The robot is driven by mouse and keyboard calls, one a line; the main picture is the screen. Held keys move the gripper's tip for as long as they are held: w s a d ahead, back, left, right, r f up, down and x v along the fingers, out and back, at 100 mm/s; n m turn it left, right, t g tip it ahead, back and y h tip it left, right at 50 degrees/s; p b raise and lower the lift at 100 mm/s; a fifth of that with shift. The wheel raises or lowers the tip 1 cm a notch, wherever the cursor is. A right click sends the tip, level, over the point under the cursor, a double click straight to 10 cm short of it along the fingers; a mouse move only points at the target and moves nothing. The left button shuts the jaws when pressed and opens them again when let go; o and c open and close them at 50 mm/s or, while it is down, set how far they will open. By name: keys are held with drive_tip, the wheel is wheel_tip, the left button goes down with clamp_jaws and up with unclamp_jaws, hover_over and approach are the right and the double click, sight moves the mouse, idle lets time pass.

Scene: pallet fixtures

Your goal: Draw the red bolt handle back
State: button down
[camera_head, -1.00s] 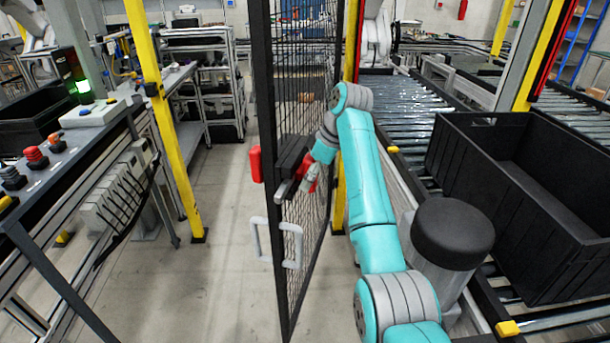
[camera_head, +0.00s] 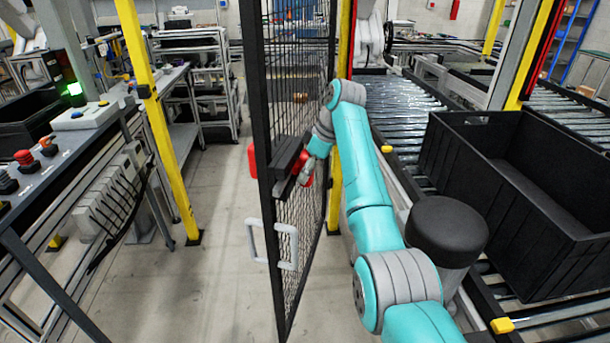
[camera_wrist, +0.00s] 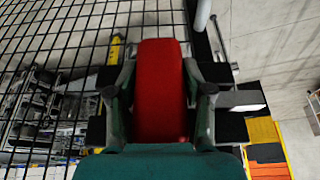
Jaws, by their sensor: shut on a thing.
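The red bolt handle (camera_wrist: 160,92) fills the middle of the wrist view. My gripper (camera_wrist: 160,100) is shut on it, with one finger on each side. In the head view the handle (camera_head: 306,167) is a small red patch on the near face of the mesh door, partly hidden by my gripper (camera_head: 309,172). The black bolt housing (camera_head: 287,157) sits beside it on the door frame. The mesh door (camera_head: 262,130) stands ajar and is seen nearly edge-on. How far the bolt sticks out is hard to tell.
A second red part (camera_head: 252,161) shows left of the door frame. A pale pull handle (camera_head: 254,239) is lower on the door. A yellow post (camera_head: 150,100) and a workbench (camera_head: 60,190) stand left. A black crate (camera_head: 560,215) rests on rollers at right. Floor left of the door is clear.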

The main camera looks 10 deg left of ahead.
drive_tip(key=shift+w+d+r, duration=0.1)
drive_tip(key=shift+w+d, duration=0.05)
drive_tip(key=shift+w, duration=0.9)
drive_tip(key=shift+w+d+r, duration=0.1)
drive_tip(key=c, duration=0.5)
unclamp_jaws()
drive_tip(key=shift+c, duration=0.2)
drive_tip(key=v, duration=1.1)
drive_tip(key=shift+d+r, duration=0.2)
drive_tip(key=shift+r, duration=0.05)
